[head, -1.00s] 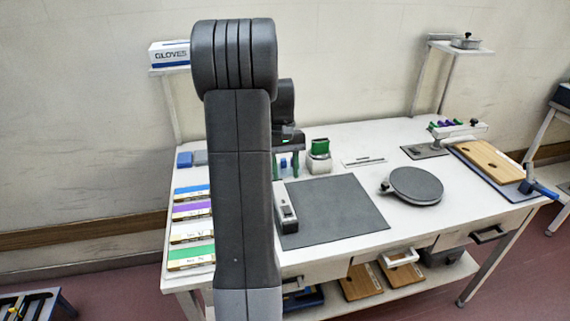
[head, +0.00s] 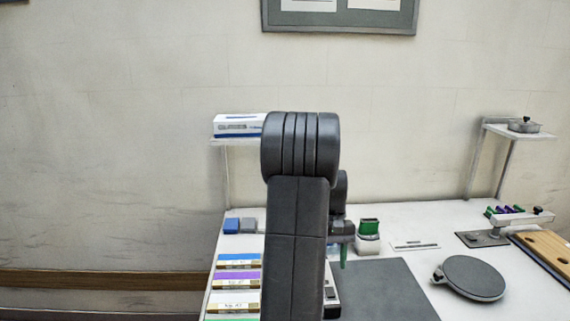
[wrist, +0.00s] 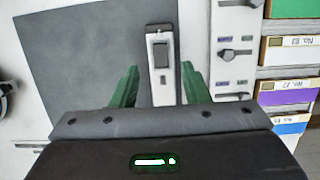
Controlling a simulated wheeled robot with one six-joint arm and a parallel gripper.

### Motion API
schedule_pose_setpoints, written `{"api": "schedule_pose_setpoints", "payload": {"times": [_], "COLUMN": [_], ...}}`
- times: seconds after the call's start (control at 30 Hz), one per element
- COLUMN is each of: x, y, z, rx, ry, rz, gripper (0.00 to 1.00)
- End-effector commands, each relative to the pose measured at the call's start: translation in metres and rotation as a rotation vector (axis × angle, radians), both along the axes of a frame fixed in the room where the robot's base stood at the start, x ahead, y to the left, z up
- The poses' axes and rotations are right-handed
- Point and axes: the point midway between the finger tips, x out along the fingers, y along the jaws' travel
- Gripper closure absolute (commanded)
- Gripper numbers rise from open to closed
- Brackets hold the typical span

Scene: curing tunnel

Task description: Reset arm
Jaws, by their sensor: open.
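My gripper (wrist: 160,88) shows in the wrist view with its two green fingers apart and nothing between them. It hangs over the workbench (head: 408,214), pointing down. Beyond the fingertips lies a light grey device with a dark window (wrist: 160,62) at the edge of the dark grey mat (wrist: 90,50). In the head view my arm hides most of the gripper; one green finger shows beside the arm, above the bench. The device is partly hidden there behind my arm.
Labelled boxes in blue, purple and other colours (head: 235,280) line the bench's left side. A green-topped container (head: 368,228), a round turntable (head: 472,277) and a rack of coloured items (head: 515,211) stand to the right. A shelf holds a glove box (head: 238,125).

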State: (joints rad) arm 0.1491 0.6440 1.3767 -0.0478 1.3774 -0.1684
Motion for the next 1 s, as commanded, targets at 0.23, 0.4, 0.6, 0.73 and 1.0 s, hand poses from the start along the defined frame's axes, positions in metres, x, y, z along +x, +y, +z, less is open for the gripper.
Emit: {"api": "schedule_pose_setpoints", "payload": {"times": [0.23, 0.4, 0.6, 0.73, 1.0], "x": [-0.014, -0.020, -0.023, -0.023, -0.022], "y": [0.000, -0.001, -0.001, -0.001, -0.001], "z": [-0.048, -0.072, -0.084, -0.083, -0.082], "rx": [0.001, 0.001, 0.000, 0.001, 0.000], "ry": [0.004, 0.003, -0.009, -0.015, -0.014], "rz": [0.000, -0.001, -0.001, 0.000, 0.000], "gripper": [0.58, 0.58, 0.58, 0.58, 0.58]}}
